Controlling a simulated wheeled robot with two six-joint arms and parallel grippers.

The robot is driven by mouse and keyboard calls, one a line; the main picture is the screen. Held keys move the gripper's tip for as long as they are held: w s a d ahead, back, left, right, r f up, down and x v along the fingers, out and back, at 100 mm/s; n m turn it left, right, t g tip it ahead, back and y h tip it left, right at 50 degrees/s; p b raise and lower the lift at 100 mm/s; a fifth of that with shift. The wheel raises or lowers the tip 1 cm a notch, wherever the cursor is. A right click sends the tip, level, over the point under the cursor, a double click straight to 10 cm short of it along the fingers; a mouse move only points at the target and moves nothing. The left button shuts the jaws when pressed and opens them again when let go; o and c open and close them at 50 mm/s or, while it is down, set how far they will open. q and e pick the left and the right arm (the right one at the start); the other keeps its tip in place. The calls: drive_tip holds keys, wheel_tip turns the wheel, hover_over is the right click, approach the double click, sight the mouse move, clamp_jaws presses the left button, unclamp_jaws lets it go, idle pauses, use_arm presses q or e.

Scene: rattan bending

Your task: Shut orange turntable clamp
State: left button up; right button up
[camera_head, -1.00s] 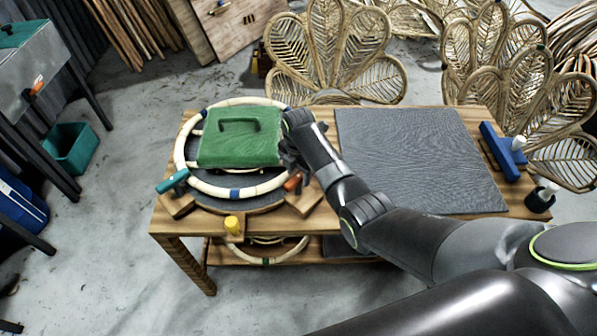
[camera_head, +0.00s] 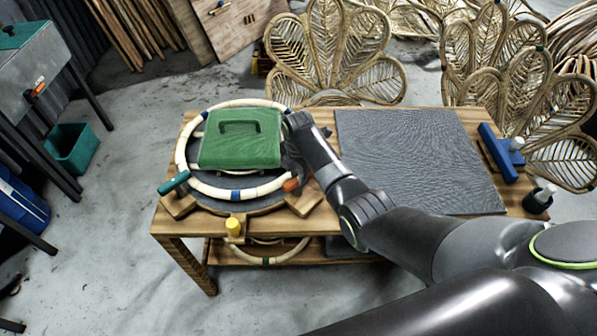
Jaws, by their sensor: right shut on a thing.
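The orange clamp (camera_head: 292,185) sits on its wooden block (camera_head: 304,200) at the right front edge of the round turntable (camera_head: 240,206). A pale rattan ring (camera_head: 184,143) lies on the turntable around a green handled block (camera_head: 240,140). My right gripper (camera_head: 291,168) is over the ring's right side, just behind the orange clamp, pointing down. Its fingers are dark and partly hidden, and it looks shut at the clamp. Whether the clamp's lever is fully down cannot be told. My left gripper is out of view.
A teal clamp (camera_head: 174,183) stands at the turntable's left front and a yellow knob (camera_head: 233,227) at the table's front edge. A dark mat (camera_head: 420,160) covers the table's right. A blue tool (camera_head: 498,152) and a black pot (camera_head: 537,200) stand beyond it.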

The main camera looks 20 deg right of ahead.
drive_tip(key=m+p, duration=0.2)
drive_tip(key=m, duration=0.1)
drive_tip(key=shift+r+m, duration=0.15)
drive_tip(key=shift+m, duration=0.15)
drive_tip(key=m+p, duration=0.1)
drive_tip(key=m, duration=0.2)
drive_tip(key=shift+m, duration=0.3)
drive_tip(key=m+p, duration=0.1)
drive_tip(key=m, duration=0.3)
drive_tip(key=shift+p, duration=0.35)
drive_tip(key=m, duration=0.4)
drive_tip(key=shift+m+p, duration=0.3)
drive_tip(key=shift+p, duration=0.1)
drive_tip(key=o, duration=1)
